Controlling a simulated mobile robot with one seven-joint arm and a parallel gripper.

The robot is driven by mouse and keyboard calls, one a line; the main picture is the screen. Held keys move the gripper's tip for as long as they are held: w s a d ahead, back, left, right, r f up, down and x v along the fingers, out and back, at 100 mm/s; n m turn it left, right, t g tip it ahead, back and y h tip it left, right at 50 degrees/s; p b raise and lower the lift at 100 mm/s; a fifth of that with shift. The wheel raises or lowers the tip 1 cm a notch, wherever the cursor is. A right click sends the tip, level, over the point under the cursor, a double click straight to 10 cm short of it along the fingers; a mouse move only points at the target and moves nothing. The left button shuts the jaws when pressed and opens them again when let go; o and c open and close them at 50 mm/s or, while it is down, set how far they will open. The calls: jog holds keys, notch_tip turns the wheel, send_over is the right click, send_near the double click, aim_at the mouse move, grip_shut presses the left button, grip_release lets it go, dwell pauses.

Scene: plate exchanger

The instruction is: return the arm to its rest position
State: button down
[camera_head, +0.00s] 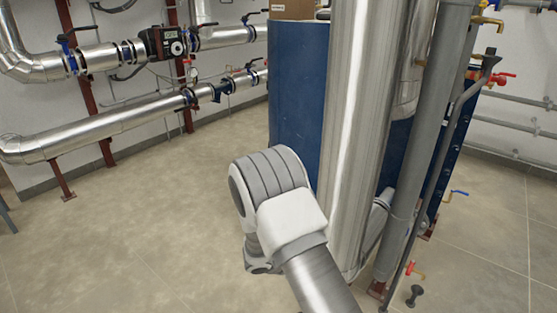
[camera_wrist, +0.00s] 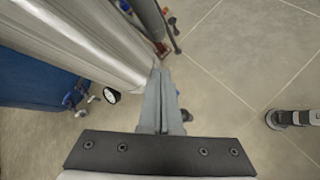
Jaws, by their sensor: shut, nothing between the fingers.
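My gripper (camera_wrist: 161,72) shows in the wrist view, with its two grey fingers together and nothing between them. The fingers reach up from a dark mounting plate, and their tips are close to the large silver pipe in the picture. I cannot tell whether they touch it. In the head view my arm (camera_head: 290,225) bends in front of the foot of the large silver pipe (camera_head: 350,120). My gripper is not visible in that view.
A blue tank (camera_head: 296,95) stands behind the silver pipe. A thinner grey pipe (camera_head: 425,150) and a red-handled valve (camera_head: 415,270) are to the right. Insulated pipes (camera_head: 100,133) run along the left wall. A gauge (camera_wrist: 111,95) is left of my fingers. The left floor is open.

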jog(key=s+d+r+m+g+y, duration=0.1)
jog(key=s+d+r+m, duration=0.2)
jog(key=r, duration=0.5)
jog(key=s+d+r+m+g+y, duration=0.1)
jog(key=s+r+m, duration=0.3)
jog(key=r, duration=0.3)
jog(key=s+d+r+m+g+y, duration=0.1)
jog(key=s+d+r+m, duration=0.2)
jog(key=r, duration=0.5)
jog(key=s+a+r+m+t+y, duration=0.25)
jog(key=s+r+m, duration=0.2)
jog(key=s, duration=0.45)
jog(key=s+a+r+m+t+y, duration=0.1)
jog(key=s+r+m+y, duration=0.25)
jog(key=s+r, duration=0.35)
notch_tip(320, 180, up, 24)
jog(key=s+p, duration=0.1)
jog(key=p, duration=2.3)
jog(key=shift+s+f+n+p, duration=0.15)
jog(key=shift+n+p, duration=0.25)
jog(key=shift+d, duration=0.15)
